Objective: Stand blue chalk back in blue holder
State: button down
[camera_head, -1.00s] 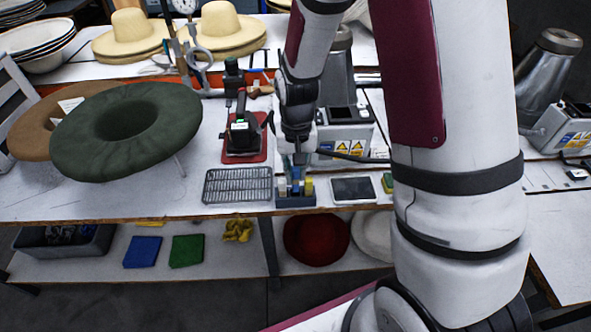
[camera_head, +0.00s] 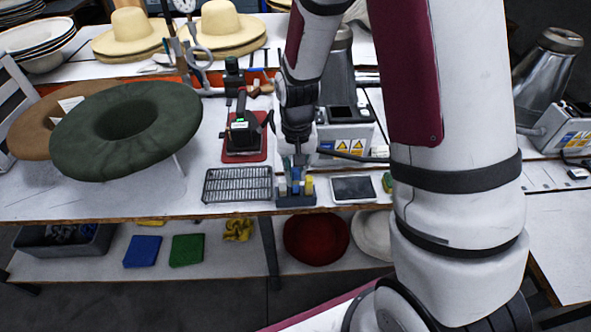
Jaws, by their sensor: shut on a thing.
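The dark blue holder (camera_head: 295,200) stands near the front edge of the bench, with small upright coloured pieces in it, among them a yellow one (camera_head: 309,185). My gripper (camera_head: 296,165) points down just above the holder. It is shut on the blue chalk (camera_head: 296,174), which is small and mostly hidden by the fingers. The chalk is roughly upright and over the middle of the holder. I cannot tell whether its lower end is inside the holder or just above it.
A wire rack (camera_head: 238,186) lies left of the holder, and a flat grey-screened device (camera_head: 354,188) lies right. Behind are a red-based press-like tool (camera_head: 243,140) and a box with warning labels (camera_head: 345,140). A green felt hat (camera_head: 125,132) stands farther left.

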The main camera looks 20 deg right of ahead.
jog(key=shift+f+b, duration=0.55)
jog(key=shift+f, duration=0.6)
dwell(0.5)
jog(key=c, duration=1.4)
grip_release()
jog(key=shift+c, duration=0.2)
jog(key=shift+r, duration=0.1)
jog(key=shift+r+p, duration=2.1)
jog(key=shift+r, duration=1.6)
